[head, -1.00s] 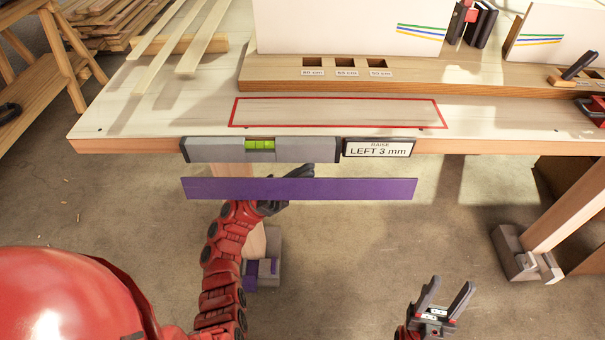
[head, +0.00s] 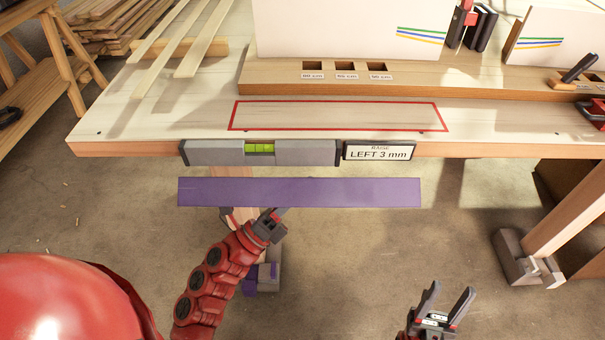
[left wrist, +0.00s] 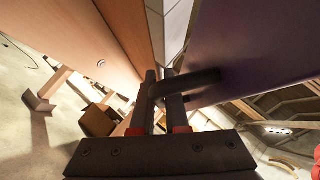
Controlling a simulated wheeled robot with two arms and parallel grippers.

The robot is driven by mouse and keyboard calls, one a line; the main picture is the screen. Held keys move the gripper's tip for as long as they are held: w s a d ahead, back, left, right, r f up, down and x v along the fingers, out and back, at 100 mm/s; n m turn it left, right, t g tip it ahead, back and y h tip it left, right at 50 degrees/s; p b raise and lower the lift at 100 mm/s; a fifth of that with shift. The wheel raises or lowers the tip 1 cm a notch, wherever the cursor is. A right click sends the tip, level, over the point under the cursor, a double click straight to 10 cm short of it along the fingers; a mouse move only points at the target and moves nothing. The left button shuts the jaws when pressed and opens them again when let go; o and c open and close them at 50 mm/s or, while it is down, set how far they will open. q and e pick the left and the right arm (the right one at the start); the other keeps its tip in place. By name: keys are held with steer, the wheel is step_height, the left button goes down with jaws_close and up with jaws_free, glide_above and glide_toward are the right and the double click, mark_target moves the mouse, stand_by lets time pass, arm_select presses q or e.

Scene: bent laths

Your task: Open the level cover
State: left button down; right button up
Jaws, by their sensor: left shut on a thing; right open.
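The level cover is a long purple panel (head: 300,193) in front of the table's front edge, just below the grey level (head: 215,152). The level's green vial (head: 260,148) shows uncovered. My left gripper (head: 272,220) is under the cover, its fingertips hidden behind the panel. In the left wrist view the left gripper (left wrist: 163,90) is shut on a dark bar handle (left wrist: 190,84) that joins the purple cover (left wrist: 250,45). My right gripper (head: 447,302) is open and empty at the lower right, well apart from the cover.
A red outlined rectangle (head: 340,101) marks bare tabletop (head: 190,115). Pale laths (head: 205,40) lie at the back left. A wooden block with labelled slots (head: 440,80) stands behind.

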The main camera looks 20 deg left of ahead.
mark_target(302, 190)
arm_select(q)
steer(key=r+n+g+y+p, duration=0.1)
steer(key=n+p, duration=0.3)
steer(key=p, duration=0.4)
steer(key=s+r+n+g+y+p, duration=0.1)
steer(key=n+g+y+p, duration=0.2)
steer(key=p, duration=0.6)
steer(key=s+r+n+g+y+p, duration=0.1)
steer(key=n+y+p, duration=0.2)
steer(key=p, duration=0.6)
steer(key=shift+s+d+n+g+y, duration=0.15)
steer(key=shift+d+n+g+y, duration=0.05)
steer(key=shift+n, duration=0.35)
steer(key=shift+s+d+n+g+y, duration=0.1)
steer(key=shift+d+n+g+y, duration=0.1)
steer(key=shift+n, duration=0.35)
steer(key=shift+a+f+n+g+p, duration=0.1)
steer(key=shift+n+g+p, duration=0.3)
steer(key=shift+p, duration=0.8)
steer(key=c, duration=1.2)
jaws_free()
steer(key=shift+s+a+p, duration=0.15)
steer(key=shift+s+p, duration=0.05)
steer(key=shift+p, duration=0.1)
steer(key=shift+p+v, duration=4.75)
steer(key=shift+v, duration=3.7)
